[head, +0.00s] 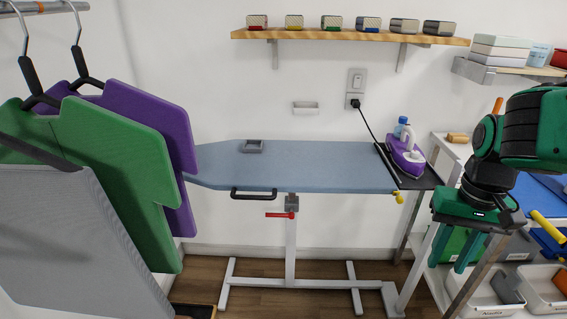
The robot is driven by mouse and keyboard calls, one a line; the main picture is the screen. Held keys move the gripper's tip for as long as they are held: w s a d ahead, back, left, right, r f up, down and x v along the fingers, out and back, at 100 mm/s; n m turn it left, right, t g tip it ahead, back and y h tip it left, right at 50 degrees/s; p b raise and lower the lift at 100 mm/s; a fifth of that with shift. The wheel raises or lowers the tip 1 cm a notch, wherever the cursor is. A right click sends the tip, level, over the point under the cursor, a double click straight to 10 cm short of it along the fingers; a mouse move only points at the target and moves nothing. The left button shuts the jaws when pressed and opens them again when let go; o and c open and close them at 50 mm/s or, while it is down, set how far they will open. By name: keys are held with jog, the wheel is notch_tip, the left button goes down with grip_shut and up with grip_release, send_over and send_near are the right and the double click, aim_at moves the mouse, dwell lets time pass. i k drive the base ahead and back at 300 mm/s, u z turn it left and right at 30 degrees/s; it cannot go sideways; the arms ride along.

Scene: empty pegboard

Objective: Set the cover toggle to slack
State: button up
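A blue ironing board (310,168) stands in the middle against the white wall. A small yellow part (398,197) hangs at the right end of its cover edge and looks like the cover toggle; its setting is too small to read. A red lever (281,215) sits on the stand below the board. My gripper (474,262), green with its fingers pointing down, is at the right, to the right of and apart from the yellow part. Its fingers look spread, with nothing seen between them.
Green and purple garment shapes (110,180) hang at the left. A shelving cart with bins (540,285) stands at the right.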

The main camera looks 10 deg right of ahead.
aim_at(399, 200)
jog(key=i, duration=0.9)
